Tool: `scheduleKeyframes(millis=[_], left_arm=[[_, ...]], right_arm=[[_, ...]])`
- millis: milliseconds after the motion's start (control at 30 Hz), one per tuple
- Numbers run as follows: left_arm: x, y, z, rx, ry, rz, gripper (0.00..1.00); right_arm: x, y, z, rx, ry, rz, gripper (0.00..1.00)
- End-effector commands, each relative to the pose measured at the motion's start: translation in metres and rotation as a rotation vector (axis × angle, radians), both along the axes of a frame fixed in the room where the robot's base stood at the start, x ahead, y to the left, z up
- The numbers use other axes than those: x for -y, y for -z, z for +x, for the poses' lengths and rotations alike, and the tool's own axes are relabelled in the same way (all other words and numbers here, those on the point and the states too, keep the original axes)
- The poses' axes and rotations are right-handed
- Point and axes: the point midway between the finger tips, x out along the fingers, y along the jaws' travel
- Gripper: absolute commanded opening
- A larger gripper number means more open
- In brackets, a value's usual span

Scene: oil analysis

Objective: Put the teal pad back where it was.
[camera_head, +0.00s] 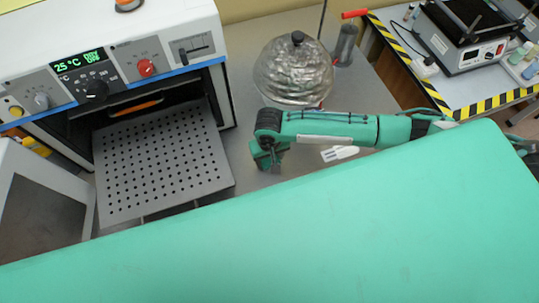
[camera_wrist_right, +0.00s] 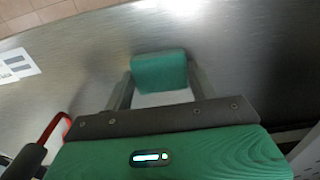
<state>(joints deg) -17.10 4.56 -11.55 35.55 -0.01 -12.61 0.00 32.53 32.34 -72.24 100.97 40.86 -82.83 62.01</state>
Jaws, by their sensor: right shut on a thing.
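The teal pad (camera_wrist_right: 160,72) is a small block with rounded edges. In the right wrist view it sits between the far ends of the two grey fingers of my right gripper (camera_wrist_right: 160,84), over a grey metal table top. Whether the pad touches the table is unclear. My left gripper is not in view.
An oven (camera_head: 120,55) reading 25 °C stands at left, with a perforated shelf (camera_head: 160,160) out front. A crumpled silver dome (camera_head: 294,72) stands behind my gripper. A white tag (camera_head: 340,153) lies right of it. A large teal surface hides the table's near part.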

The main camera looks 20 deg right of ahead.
Motion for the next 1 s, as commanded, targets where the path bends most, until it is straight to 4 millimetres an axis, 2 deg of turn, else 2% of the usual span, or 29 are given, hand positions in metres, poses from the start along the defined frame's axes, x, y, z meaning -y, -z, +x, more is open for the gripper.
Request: scheduleKeyframes(millis=[167,200,300,667,767,1000], left_arm=[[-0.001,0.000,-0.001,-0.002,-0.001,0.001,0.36],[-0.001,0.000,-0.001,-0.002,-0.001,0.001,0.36],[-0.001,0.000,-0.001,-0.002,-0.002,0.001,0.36],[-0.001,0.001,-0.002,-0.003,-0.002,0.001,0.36],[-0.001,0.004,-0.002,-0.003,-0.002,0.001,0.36],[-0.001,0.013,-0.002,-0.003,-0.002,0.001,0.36]], right_arm=[[0.000,0.003,0.000,-0.001,0.001,0.001,0.37],[0.000,0.002,0.000,-0.001,0.000,0.001,0.64],[0.000,0.002,0.000,0.000,0.000,0.001,0.80],[0.000,-0.003,0.001,0.001,0.000,0.000,0.80],[-0.001,-0.016,0.001,0.002,-0.001,0.002,0.80],[-0.001,-0.067,0.001,0.003,-0.001,0.003,0.80]])
